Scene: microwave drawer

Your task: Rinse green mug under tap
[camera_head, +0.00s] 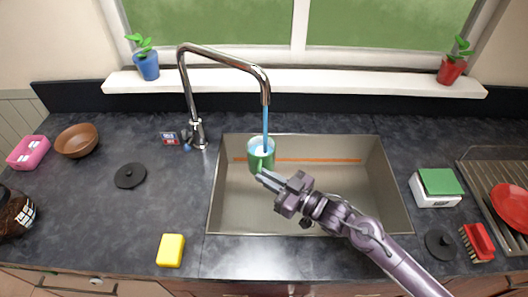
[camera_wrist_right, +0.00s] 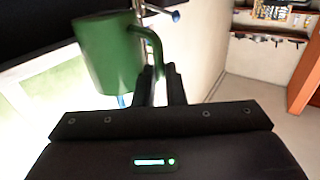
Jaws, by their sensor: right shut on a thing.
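The green mug (camera_head: 261,158) is held upright over the left part of the metal sink (camera_head: 345,200). My right gripper (camera_head: 266,177) is shut on the mug's handle from the front. The tap (camera_head: 225,58) arches over the sink, and a blue stream of water (camera_head: 266,125) falls from its spout into the mug's open top. In the right wrist view the green mug (camera_wrist_right: 108,55) shows with its handle between my right gripper's fingers (camera_wrist_right: 160,82). My left gripper is not in view.
A yellow sponge (camera_head: 171,250) lies left of the sink. A black lid (camera_head: 130,175) and brown bowl (camera_head: 77,141) are further left. A green-topped white box (camera_head: 437,188), red brush (camera_head: 478,241) and drying rack (camera_head: 475,168) stand at right. Plants (camera_head: 147,64) are on the sill.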

